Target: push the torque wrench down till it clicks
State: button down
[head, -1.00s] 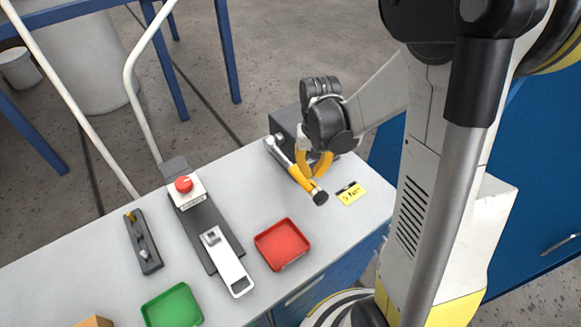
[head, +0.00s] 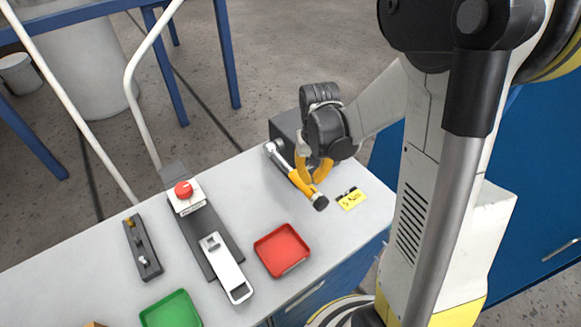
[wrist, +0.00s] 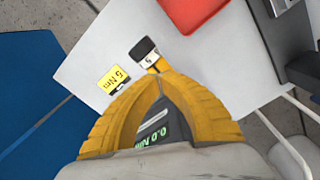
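The torque wrench (head: 308,187) has a silver shaft, a yellow handle and a black end knob. It reaches out from a dark grey box (head: 287,126) at the back right of the bench. My gripper (head: 314,178) is over the yellow handle, its curved yellow fingers pointing down. In the wrist view the fingertips of my gripper (wrist: 158,78) meet, with the wrench's black knob (wrist: 145,49) just beyond them. The fingers hide most of the handle, and whether they touch it is unclear. A display (wrist: 150,140) between the fingers reads 0.0 Nm in green.
A yellow "5 Nm" label (head: 351,198) lies right of the wrench. A red tray (head: 282,250) stands in front of it. A red button unit (head: 185,196), a grey switch block (head: 142,248) and a green tray (head: 171,311) are further left. The bench between wrench and red tray is clear.

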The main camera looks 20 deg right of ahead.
aim_at(311, 189)
dwell(0.4)
jog(key=shift+f+b, duration=1.2)
jog(key=shift+f, duration=0.1)
jog(key=shift+f+b, duration=1.95)
jog(key=shift+f, duration=0.2)
jog(key=shift+r, duration=0.1)
jog(key=shift+r+p, duration=3.25)
jog(key=shift+r, duration=1.25)
